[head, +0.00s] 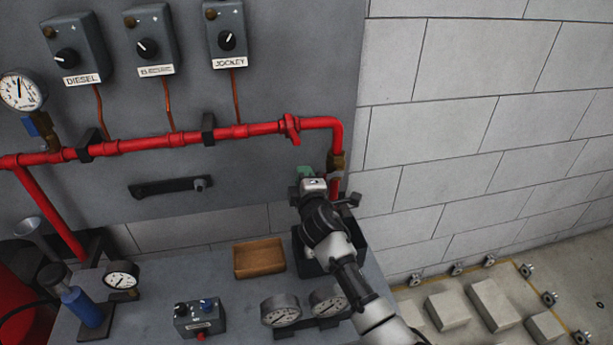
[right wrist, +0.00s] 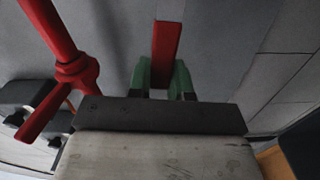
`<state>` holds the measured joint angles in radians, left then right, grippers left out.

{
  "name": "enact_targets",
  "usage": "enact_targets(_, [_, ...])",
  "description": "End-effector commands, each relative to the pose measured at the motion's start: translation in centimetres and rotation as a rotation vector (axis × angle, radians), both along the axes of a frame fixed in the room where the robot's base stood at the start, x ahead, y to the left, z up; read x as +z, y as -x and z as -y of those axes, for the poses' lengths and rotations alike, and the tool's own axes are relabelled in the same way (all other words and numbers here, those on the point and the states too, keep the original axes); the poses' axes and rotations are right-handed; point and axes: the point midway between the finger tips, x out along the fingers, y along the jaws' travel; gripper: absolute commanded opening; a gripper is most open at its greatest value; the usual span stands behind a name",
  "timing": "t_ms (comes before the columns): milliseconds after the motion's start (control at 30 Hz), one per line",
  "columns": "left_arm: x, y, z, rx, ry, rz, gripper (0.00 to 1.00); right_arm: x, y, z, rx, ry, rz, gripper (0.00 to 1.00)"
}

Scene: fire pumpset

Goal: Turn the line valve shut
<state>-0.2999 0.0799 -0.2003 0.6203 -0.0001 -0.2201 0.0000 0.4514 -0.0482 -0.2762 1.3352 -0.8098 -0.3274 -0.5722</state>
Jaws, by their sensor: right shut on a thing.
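A red fitting with projecting arms (head: 290,128) sits on the pipe up and left of the gripper. My left gripper is not in view.
Three labelled switch boxes, including the jockey box (head: 226,28), hang above the pipe. A dark bar (head: 170,187) is on the panel below. The bench holds a brown tray (head: 259,258), gauges (head: 281,309) and a small control box (head: 200,316). A block wall (head: 480,110) bounds the right.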

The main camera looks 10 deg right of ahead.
Motion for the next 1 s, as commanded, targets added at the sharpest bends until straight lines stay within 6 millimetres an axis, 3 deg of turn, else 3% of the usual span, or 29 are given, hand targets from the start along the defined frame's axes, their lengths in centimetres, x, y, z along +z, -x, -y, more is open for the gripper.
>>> enact_targets(300, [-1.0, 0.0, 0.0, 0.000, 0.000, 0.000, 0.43, -1.4, 0.0, -0.1, 0.000, 0.127, 0.002, 0.00])
enact_targets(867, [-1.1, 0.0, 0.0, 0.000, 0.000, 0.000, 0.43, -1.7, 0.0, -0.1, 0.000, 0.157, 0.001, 0.00])
enact_targets(900, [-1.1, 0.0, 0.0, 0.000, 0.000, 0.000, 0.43, -1.7, 0.0, -0.1, 0.000, 0.157, 0.001, 0.24])
enact_targets(1000, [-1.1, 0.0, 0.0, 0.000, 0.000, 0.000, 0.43, -1.7, 0.0, -0.1, 0.000, 0.156, 0.002, 0.40])
